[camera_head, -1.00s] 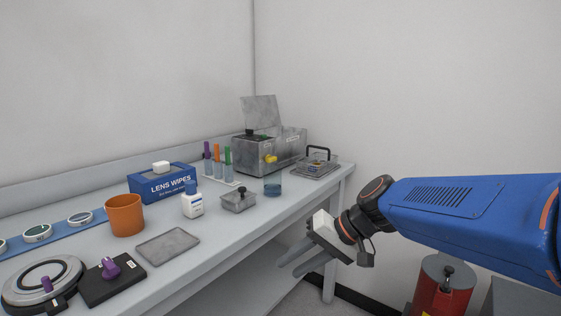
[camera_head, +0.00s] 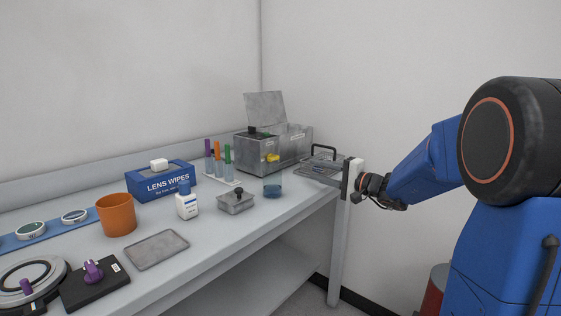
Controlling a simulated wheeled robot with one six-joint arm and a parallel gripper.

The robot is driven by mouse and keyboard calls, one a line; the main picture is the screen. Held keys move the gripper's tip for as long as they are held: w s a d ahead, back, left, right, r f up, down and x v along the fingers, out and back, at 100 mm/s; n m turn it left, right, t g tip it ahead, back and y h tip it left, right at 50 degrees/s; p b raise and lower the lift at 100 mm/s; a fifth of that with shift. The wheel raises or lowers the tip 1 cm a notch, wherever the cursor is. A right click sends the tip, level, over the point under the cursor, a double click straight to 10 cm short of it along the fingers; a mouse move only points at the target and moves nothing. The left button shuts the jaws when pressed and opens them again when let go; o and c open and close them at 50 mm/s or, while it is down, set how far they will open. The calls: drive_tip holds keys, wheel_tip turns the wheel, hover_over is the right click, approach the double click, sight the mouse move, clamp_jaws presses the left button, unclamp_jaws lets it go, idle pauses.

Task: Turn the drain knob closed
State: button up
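The drain knob looks to be the small yellow knob (camera_head: 272,158) low on the front of the grey metal bath (camera_head: 256,150) at the back of the bench. Its exact turn angle is too small to read. My gripper (camera_head: 312,172) is at the bench's right end, to the right of the knob and apart from it. Its grey fingers point left and blend with the wire basket behind them. They look spread, with nothing seen between them.
The wire basket with a black handle (camera_head: 323,153) is right by my fingers. A rack of capped tubes (camera_head: 228,162) and a lidded metal box (camera_head: 235,203) are to the left.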

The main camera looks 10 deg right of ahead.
sight(276, 159)
drive_tip(key=x, duration=1.7)
drive_tip(key=shift+f, duration=0.1)
clamp_jaws()
